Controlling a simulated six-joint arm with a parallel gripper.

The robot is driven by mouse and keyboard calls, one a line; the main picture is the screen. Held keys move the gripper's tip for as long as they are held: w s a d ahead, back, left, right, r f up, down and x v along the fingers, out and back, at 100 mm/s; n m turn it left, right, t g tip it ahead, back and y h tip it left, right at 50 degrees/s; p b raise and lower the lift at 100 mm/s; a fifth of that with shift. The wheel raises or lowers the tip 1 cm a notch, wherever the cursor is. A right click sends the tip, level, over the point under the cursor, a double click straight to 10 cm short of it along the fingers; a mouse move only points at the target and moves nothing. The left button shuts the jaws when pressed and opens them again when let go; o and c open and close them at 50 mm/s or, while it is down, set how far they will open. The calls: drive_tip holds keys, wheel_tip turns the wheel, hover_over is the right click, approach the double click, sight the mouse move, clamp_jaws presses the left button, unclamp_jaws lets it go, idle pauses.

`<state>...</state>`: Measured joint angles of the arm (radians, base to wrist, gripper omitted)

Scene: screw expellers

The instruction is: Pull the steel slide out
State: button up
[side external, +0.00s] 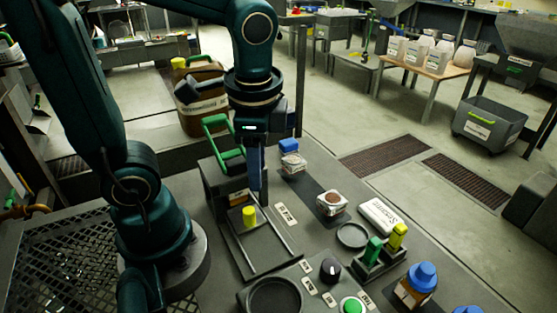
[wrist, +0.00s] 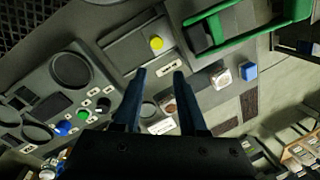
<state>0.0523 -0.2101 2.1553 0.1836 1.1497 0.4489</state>
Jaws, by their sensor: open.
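The steel slide (side external: 238,223) appears as a flat grey plate with an upright yellow knob (side external: 249,217), set in a dark rail frame on the bench. In the wrist view the yellow knob (wrist: 156,43) shows ahead of the fingertips, on the slide (wrist: 130,50). My gripper (side external: 256,186) points down with blue fingers, above and behind the knob in the side view. In the wrist view my gripper (wrist: 159,74) is open, with nothing between its fingers. The knob is apart from the fingers.
A green handle (side external: 222,137) rises from the grey housing behind the slide, close to my gripper.

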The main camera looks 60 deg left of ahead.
sight(249, 210)
drive_tip(key=shift+s+a+f+m+g+y, duration=0.15)
drive_tip(key=shift+a+f+m+g+y, duration=0.35)
drive_tip(key=shift+f, duration=1.2)
drive_tip(key=shift+s+a+f+m+g+h, duration=0.25)
drive_tip(key=shift+f+g, duration=0.6)
drive_tip(key=shift+f, duration=0.9)
drive_tip(key=shift+a+f+m+g+y, duration=0.2)
drive_tip(key=shift+f+m+g+y, duration=0.35)
drive_tip(key=shift+f, duration=1.15)
clamp_jaws()
